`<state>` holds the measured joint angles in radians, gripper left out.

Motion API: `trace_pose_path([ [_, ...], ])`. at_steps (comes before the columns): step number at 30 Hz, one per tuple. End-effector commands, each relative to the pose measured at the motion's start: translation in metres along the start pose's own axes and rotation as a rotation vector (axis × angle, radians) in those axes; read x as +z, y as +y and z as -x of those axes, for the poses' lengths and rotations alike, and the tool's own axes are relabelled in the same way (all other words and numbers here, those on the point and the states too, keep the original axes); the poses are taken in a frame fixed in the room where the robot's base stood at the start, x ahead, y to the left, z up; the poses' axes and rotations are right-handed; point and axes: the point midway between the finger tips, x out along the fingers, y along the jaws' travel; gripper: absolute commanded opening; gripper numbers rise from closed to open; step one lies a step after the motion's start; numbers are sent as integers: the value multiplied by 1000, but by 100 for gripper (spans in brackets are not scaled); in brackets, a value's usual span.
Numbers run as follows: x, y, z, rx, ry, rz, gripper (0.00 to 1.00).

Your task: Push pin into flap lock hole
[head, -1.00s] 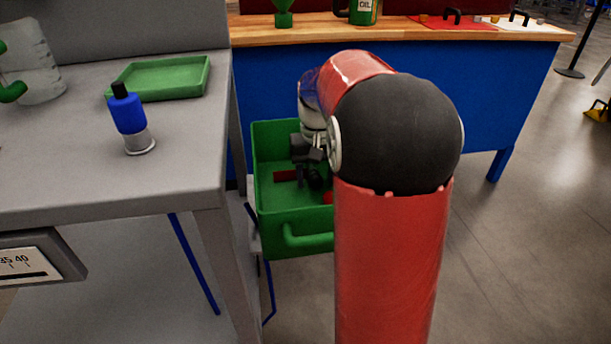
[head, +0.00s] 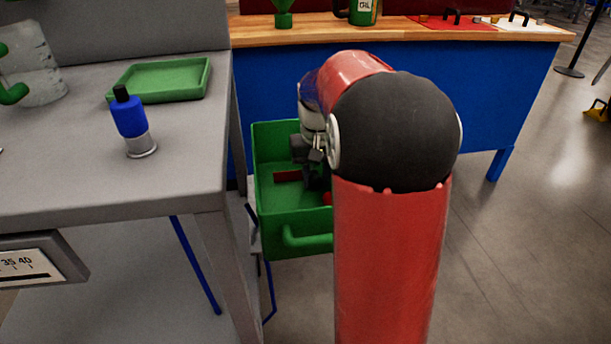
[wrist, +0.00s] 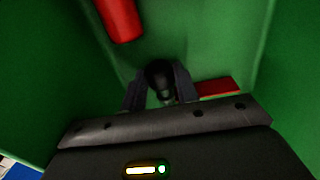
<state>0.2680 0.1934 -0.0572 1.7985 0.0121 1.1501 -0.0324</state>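My gripper (wrist: 160,85) reaches down inside the green bin (head: 293,212). In the wrist view its two dark fingers stand apart on either side of a dark, rounded piece (wrist: 160,72) with a greyish lower part. I see a gap beside this piece and no clear contact. I cannot tell whether it is the pin. A red cylinder (wrist: 120,18) lies at the top of the wrist view, and a flat red piece (wrist: 218,88) lies to the right of the fingers. I cannot make out a flap lock hole. My arm hides part of the bin in the head view.
The bin's green walls are close around my gripper. A grey table (head: 60,170) stands to the left, bearing a blue bottle (head: 130,118) and a green tray (head: 165,80). A blue bench (head: 420,110) with a wooden top is behind. Open floor lies to the right.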

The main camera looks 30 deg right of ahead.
Motion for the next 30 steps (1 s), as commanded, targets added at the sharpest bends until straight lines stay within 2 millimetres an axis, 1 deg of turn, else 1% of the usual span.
trace_pose_path([
  [1,0,0,0,0,0,0,13],
  [4,0,0,0,0,0,0,0],
  [11,0,0,4,0,1,0,0],
  [30,0,0,43,0,0,0,0],
])
